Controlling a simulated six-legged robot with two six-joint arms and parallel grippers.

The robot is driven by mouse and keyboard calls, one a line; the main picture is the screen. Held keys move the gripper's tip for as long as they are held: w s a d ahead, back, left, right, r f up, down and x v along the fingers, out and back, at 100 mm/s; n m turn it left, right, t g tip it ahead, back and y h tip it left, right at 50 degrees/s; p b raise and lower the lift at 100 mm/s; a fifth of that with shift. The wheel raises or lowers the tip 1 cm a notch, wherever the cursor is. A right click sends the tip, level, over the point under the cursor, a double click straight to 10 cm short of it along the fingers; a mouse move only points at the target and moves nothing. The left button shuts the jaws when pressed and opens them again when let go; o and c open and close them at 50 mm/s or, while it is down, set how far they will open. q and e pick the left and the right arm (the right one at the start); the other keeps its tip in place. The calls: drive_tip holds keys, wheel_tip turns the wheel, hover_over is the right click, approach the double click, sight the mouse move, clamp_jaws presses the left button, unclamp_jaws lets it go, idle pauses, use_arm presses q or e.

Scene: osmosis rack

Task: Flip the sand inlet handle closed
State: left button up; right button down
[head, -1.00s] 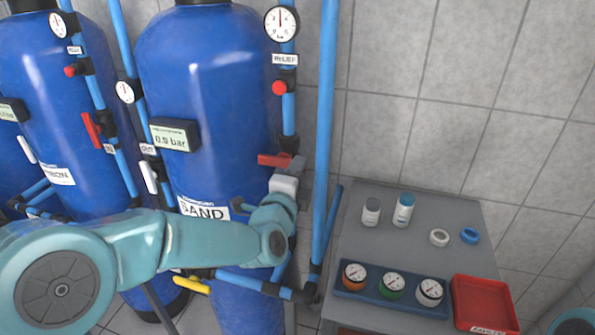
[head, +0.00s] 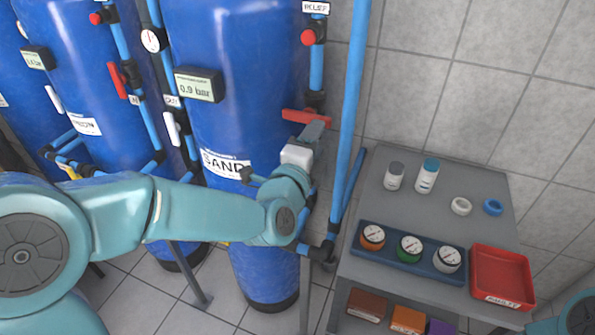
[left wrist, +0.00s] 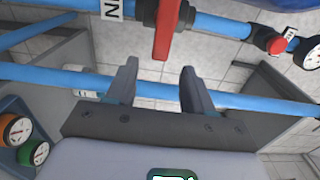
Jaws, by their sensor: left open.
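The sand inlet handle is a red lever (head: 306,117) on the pipe at the right of the blue SAND tank (head: 222,60). It lies nearly level in the head view. My left gripper (head: 313,131) is just below and in front of it. In the left wrist view the red handle (left wrist: 164,30) lies ahead of the spread fingers (left wrist: 158,78), roughly in line with the gap. The left gripper is open and empty, and I see no clear contact. My right gripper is out of view; only a teal piece of that arm shows at the lower right.
A vertical blue pipe (head: 351,100) stands close to the right of the gripper. A grey cart (head: 400,212) holds bottles, rings, a gauge tray (head: 408,257) and a red tray (head: 501,276). A red relief knob (head: 308,37) sits above the handle.

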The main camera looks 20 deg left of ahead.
use_arm(q)
drive_tip(key=s, duration=1.1)
drive_tip(key=shift+a+b, duration=0.2)
drive_tip(key=shift+b, duration=0.15)
